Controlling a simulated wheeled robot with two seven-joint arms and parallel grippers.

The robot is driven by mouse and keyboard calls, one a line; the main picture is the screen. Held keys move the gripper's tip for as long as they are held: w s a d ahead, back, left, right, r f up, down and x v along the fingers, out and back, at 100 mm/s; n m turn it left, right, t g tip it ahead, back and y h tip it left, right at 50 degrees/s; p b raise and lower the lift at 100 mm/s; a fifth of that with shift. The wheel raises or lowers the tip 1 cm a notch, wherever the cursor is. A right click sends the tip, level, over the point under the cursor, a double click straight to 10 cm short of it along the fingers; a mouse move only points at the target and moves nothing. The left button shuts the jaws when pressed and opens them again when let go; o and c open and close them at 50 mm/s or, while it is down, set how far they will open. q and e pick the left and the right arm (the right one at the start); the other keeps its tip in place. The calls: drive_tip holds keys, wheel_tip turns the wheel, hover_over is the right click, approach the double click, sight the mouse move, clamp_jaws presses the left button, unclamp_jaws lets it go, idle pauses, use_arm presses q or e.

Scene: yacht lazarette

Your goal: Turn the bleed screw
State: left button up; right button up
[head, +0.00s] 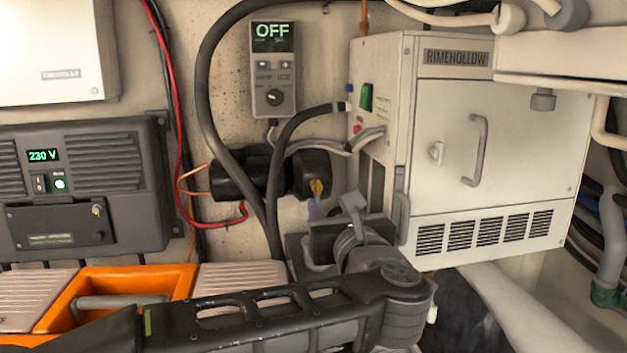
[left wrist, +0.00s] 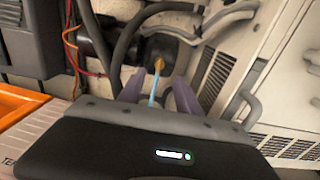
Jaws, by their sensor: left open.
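A small brass-yellow screw (head: 318,187), which I take to be the bleed screw, sits on the end of a black cylindrical unit (head: 238,176) on the back wall. A thin blue piece hangs below it. In the left wrist view the yellow screw (left wrist: 159,63) lies ahead, with the blue piece (left wrist: 154,92) running down from it. My left gripper (head: 325,207) is just below the screw in the head view; its own wrist hides most of it. In the left wrist view its two purple-grey fingers (left wrist: 157,88) are apart, one either side of the blue piece. Contact cannot be told. My right gripper is out of view.
A white Rimehollow cabinet (head: 500,140) stands close on the right, with hoses (head: 300,128) at its left side. A control panel (head: 272,85) reads OFF above. A dark 230 V unit (head: 80,190) and an orange case (head: 130,283) lie left. Red cable (head: 172,90) hangs nearby.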

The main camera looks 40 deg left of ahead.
sight(319, 188)
use_arm(q)
drive_tip(key=shift+s+r, duration=0.1)
drive_tip(key=shift+d, duration=0.1)
drive_tip(key=p+x, duration=0.3)
drive_tip(key=x, duration=0.4)
drive_tip(key=shift+r, duration=0.1)
drive_tip(key=shift+w+a, duration=0.25)
drive_tip(key=shift+a, duration=0.15)
drive_tip(key=shift+c, duration=0.4)
